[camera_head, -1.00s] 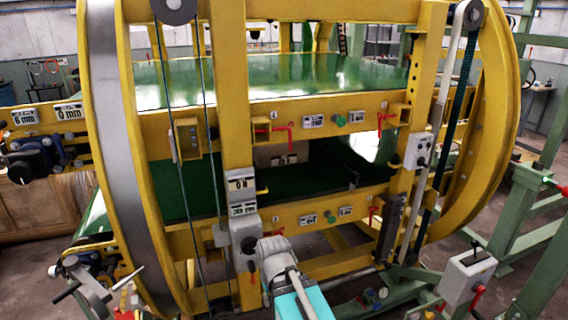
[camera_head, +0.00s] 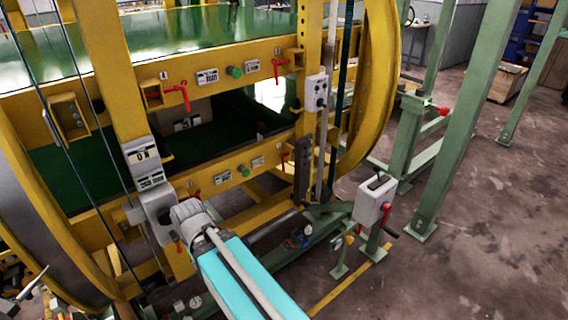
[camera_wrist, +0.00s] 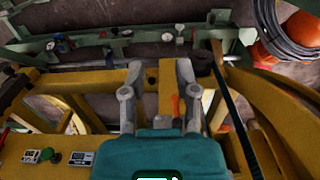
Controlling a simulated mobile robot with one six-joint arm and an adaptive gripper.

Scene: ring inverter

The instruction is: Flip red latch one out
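Several red latches sit on the yellow ring frame in the head view. The upper beam has a left red latch (camera_head: 182,92) and a right red latch (camera_head: 279,66). The lower beam has a left red latch (camera_head: 196,193) and a right red latch (camera_head: 283,158). I cannot read which is latch one. In the wrist view, my gripper (camera_wrist: 160,68) is open, its grey fingers on either side of a yellow beam. An orange-red piece (camera_wrist: 175,105), perhaps a latch, shows near the right finger; contact is unclear.
A green button (camera_head: 234,72) and labels sit on the upper beam. A grey control box with a red handle (camera_head: 374,199) stands at the right. Green posts (camera_head: 466,110) stand farther right, with open floor beyond. Orange round objects (camera_wrist: 299,30) show in the wrist view.

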